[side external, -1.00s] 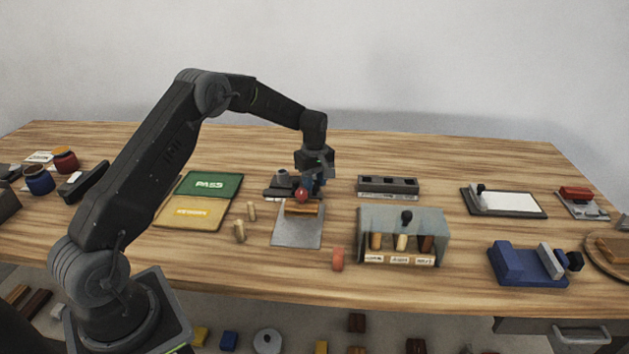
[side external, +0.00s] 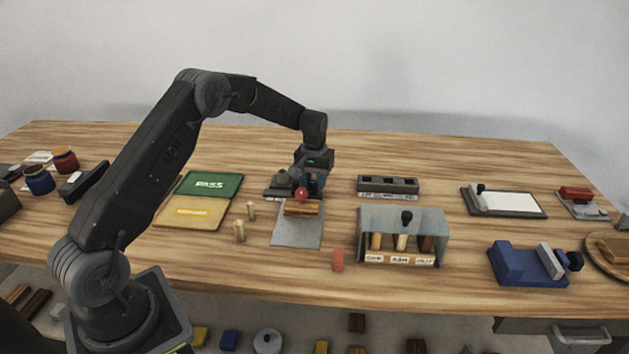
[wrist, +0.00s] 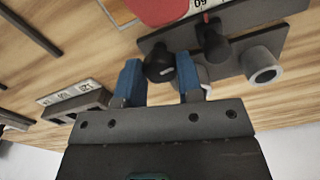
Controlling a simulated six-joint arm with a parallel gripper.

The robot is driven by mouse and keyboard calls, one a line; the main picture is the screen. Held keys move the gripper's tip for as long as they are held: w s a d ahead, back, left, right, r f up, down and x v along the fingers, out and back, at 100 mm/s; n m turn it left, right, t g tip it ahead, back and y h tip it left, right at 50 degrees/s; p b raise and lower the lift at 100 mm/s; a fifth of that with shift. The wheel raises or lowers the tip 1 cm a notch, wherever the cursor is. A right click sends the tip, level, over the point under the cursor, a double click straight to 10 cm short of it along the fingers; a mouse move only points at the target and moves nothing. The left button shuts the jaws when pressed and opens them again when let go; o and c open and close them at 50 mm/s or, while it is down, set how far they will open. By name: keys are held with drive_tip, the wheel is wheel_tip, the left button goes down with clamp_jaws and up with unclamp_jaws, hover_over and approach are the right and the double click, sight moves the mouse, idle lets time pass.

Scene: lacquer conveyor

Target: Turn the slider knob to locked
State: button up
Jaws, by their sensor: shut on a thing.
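The slider fixture (side external: 272,193) is a dark plate on the table under my gripper; it also shows in the wrist view (wrist: 240,40) with a red ball (side external: 301,195) at its near side. In the wrist view a round black knob (wrist: 159,66) sits between the two blue fingers. My gripper (wrist: 159,82) is shut on this black knob, pointing down. Its fingertips are mostly hidden by the gripper body in the side view (side external: 314,186). A second black post (wrist: 213,46) and a hollow grey cylinder (wrist: 263,66) stand on the plate beside the fingers.
A grey plate with a wooden block (side external: 300,232) lies in front. A clear-fronted bin (side external: 376,222) and a grey slotted block (side external: 388,185) stand to the right. Green and yellow pads (side external: 211,184) lie left, with small pegs (side external: 240,231) near them. A pink cylinder (side external: 338,259) stands in front.

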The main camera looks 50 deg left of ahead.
drive_tip(key=shift+m, duration=0.6)
drive_tip(key=shift+r+m, duration=0.1)
drive_tip(key=shift+m, duration=0.2)
drive_tip(key=o, duration=0.9)
